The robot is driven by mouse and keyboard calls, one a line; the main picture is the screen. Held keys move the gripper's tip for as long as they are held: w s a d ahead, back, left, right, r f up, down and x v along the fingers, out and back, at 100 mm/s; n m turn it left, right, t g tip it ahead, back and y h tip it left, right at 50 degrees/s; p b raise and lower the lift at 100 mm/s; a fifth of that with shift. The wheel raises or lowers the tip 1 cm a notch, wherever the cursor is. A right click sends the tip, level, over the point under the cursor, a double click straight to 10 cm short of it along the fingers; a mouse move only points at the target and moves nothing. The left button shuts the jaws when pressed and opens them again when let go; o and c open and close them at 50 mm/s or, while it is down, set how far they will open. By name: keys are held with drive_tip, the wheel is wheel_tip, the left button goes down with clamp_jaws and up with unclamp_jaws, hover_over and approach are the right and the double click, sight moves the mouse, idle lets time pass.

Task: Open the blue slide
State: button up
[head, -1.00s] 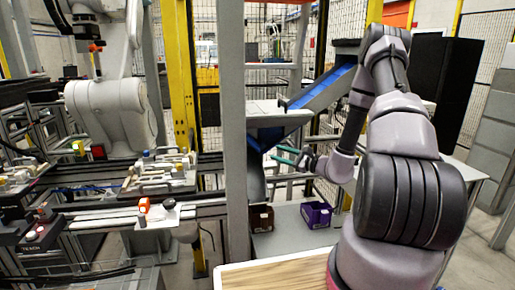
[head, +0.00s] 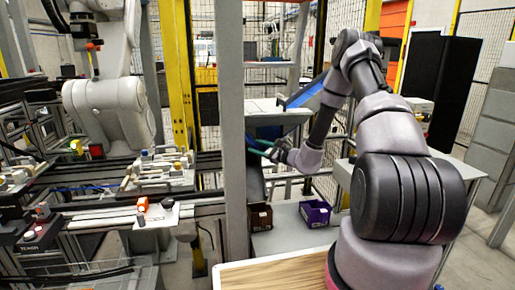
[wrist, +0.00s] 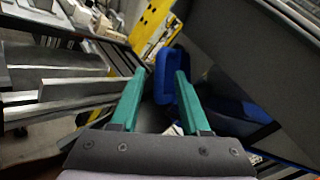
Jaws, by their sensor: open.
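The blue slide (head: 306,96) slopes down to the left behind the grey-white hopper in the head view. A blue part (head: 268,132) shows below the hopper; I cannot tell whether it belongs to the same slide. My gripper (head: 257,146) is open, its teal fingers pointing left beneath the hopper, close to that blue part. In the wrist view, my gripper (wrist: 159,73) has its fingers spread, with a bright blue curved piece (wrist: 164,72) ahead between and beyond the tips. I cannot tell whether they touch. Darker blue surfaces lie to the right, partly in shadow.
A grey post (head: 232,130) stands just left of my gripper. Brown (head: 260,217) and purple (head: 315,213) bins sit on a low shelf below. A conveyor with fixtures (head: 160,172) lies at left. A dark panel (wrist: 245,45) fills the wrist view's upper right.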

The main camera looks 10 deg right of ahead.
clamp_jaws()
idle(1.4)
